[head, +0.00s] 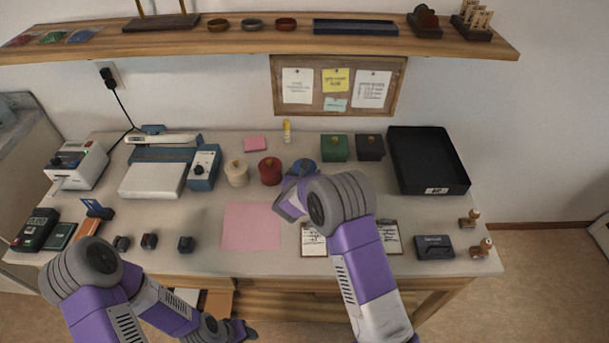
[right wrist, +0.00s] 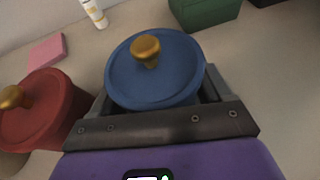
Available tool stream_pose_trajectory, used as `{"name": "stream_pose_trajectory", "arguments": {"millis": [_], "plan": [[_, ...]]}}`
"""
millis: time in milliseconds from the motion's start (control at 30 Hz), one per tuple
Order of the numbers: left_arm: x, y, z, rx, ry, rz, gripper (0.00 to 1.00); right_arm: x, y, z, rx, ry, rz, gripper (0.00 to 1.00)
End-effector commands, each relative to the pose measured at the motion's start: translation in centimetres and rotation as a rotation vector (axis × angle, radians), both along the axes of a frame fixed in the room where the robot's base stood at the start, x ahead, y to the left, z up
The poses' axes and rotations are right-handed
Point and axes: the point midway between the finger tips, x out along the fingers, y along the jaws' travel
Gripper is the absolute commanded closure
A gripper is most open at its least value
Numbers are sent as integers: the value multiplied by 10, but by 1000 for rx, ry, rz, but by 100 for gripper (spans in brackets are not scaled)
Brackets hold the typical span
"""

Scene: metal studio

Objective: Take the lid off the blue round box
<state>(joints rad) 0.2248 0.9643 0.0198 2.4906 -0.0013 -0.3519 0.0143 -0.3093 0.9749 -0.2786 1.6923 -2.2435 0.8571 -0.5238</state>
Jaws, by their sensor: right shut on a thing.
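The blue round box (head: 306,162) stands at the back middle of the table, partly hidden by my right arm. In the right wrist view its blue lid (right wrist: 178,78) with a gold knob (right wrist: 146,50) sits on it. My right gripper (head: 298,178) is shut on the blue round box, with one finger on each side just below the lid's rim. In the right wrist view the gripper (right wrist: 160,100) partly hides the box body. My left gripper (head: 240,331) hangs low at the table's front edge, away from the box; its fingers are too small to read.
A red round box (head: 271,171) stands close left of the blue one, with a cream round box (head: 237,173) beyond it. Green (head: 334,148) and dark (head: 370,148) boxes stand to the right, then a black tray (head: 462,180). A pink sheet (head: 250,226) lies in front.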

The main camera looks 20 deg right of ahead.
Motion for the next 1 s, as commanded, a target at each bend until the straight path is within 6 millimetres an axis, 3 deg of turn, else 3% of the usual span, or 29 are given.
{"name": "stream_pose_trajectory", "arguments": {"millis": [233,500,700,1000], "plan": [[0,0,3,0,0,0,57,0,0,11,1,-3,0,51],[0,0,21,0,0,0,57,0,0,65,1,-4,0,51],[0,0,28,0,0,0,57,0,0,94,0,-2,0,51],[0,0,29,0,0,0,57,0,0,100,0,0,0,51]]}}
